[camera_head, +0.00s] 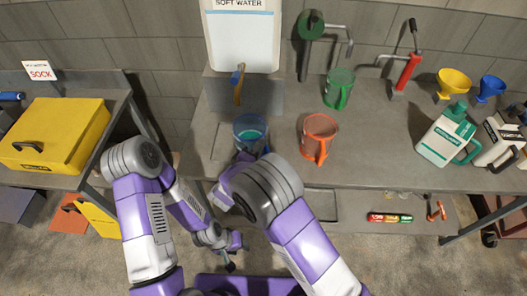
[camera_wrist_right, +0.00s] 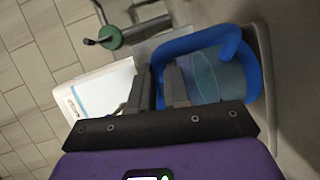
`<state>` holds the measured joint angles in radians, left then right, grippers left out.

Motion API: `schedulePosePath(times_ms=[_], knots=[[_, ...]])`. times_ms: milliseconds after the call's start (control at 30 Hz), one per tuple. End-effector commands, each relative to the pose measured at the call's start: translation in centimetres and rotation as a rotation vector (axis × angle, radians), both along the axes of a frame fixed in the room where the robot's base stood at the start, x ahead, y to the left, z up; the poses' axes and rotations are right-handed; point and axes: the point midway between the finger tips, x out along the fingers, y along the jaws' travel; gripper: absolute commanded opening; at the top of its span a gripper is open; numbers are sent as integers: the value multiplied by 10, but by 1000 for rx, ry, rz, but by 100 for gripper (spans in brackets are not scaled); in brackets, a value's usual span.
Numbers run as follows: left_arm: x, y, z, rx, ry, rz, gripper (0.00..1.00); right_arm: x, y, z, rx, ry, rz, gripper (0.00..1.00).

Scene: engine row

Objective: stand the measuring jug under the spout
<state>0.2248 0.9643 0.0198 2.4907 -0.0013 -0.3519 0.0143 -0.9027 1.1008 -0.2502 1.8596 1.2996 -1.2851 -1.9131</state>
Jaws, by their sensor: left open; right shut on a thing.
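A blue see-through measuring jug (camera_head: 250,121) stands at the front of the grey bench, with teal showing inside it. The soft water container (camera_head: 243,35) is behind it, and its tap with a blue lever (camera_head: 238,76) hangs just behind and slightly left of the jug's rim. In the right wrist view my right gripper (camera_wrist_right: 161,78) is shut on the handle side of the blue jug (camera_wrist_right: 228,72); the exact grip is partly hidden. In the head view my right arm covers its fingertips. My left gripper (camera_head: 232,256) is open and empty, low in front of the bench.
An orange jug (camera_head: 319,125) stands close to the right of the blue one, with a green jug (camera_head: 338,85) behind. A green pump (camera_head: 311,27) and red pump (camera_head: 406,74) stand at the back. A yellow case (camera_head: 62,128) is on the left bench.

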Motion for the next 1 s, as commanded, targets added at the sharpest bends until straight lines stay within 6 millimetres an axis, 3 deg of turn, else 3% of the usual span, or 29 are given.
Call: schedulePosePath(times_ms=[600,1000], knots=[[0,0,9,0,0,0,43,44,35,0,2,-7,0,0],[0,0,10,0,0,0,43,54,42,0,1,-6,0,0]])
